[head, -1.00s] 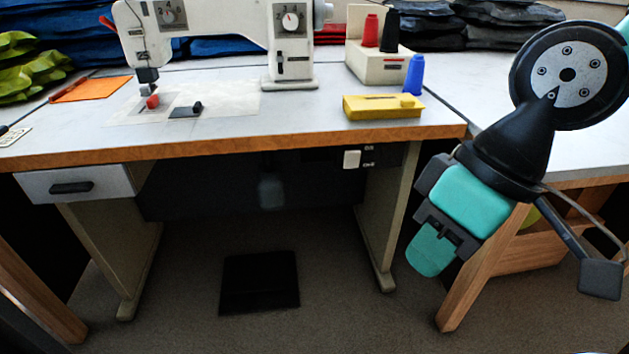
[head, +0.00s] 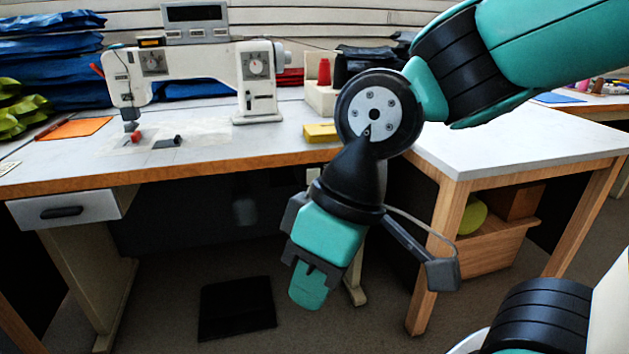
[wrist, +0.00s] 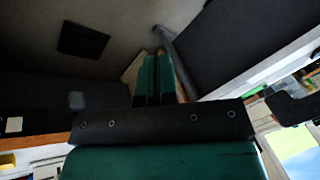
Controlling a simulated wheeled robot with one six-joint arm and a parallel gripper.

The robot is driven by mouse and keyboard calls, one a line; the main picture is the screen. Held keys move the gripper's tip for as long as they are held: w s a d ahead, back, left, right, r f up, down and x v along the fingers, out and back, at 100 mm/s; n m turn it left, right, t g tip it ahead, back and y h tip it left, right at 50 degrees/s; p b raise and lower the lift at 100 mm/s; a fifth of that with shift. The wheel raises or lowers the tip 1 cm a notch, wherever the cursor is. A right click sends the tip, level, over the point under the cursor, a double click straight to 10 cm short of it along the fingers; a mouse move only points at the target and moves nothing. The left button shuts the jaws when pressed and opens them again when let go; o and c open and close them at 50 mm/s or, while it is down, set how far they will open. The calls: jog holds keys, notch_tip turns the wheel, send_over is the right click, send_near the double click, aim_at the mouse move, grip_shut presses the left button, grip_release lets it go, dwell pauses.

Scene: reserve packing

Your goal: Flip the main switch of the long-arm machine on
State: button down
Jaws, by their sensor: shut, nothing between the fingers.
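The long-arm machine (head: 195,62) is a white sewing machine on the table, with dials on its body. My gripper (head: 308,287) is shut and empty, pointing down in front of the table and below the box. Its closed fingers show in the wrist view (wrist: 157,75).
The sewing table (head: 80,165) has a drawer (head: 62,208) at left. A black pedal (head: 237,308) lies on the floor below. A yellow box (head: 320,132) is on the tabletop near my arm. A wooden side table (head: 540,150) stands to the right. Floor in front is open.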

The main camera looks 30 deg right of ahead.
jog(key=w+f+m+t+y+b, duration=0.15)
jog(key=w+f+t+b, duration=0.3)
jog(key=w, duration=0.55)
jog(key=w+f+m+t+y+b, duration=0.15)
jog(key=w+f+t+b, duration=0.3)
jog(key=w, duration=0.65)
jog(key=w+d+f+m+t+h+b, duration=0.2)
jog(key=w+d+t+h, duration=0.1)
jog(key=d, duration=0.4)
jog(key=w+d+f+m+t+h+b, duration=0.2)
jog(key=d+h, duration=0.3)
jog(key=d, duration=0.3)
jog(key=w+d+f+m+t+h+b, duration=0.3)
jog(key=w+d+f+t+h, duration=0.1)
jog(key=d, duration=0.4)
jog(key=shift+w+f+t+h, duration=0.2)
jog(key=shift+t+h, duration=0.1)
jog(key=shift+h, duration=0.1)
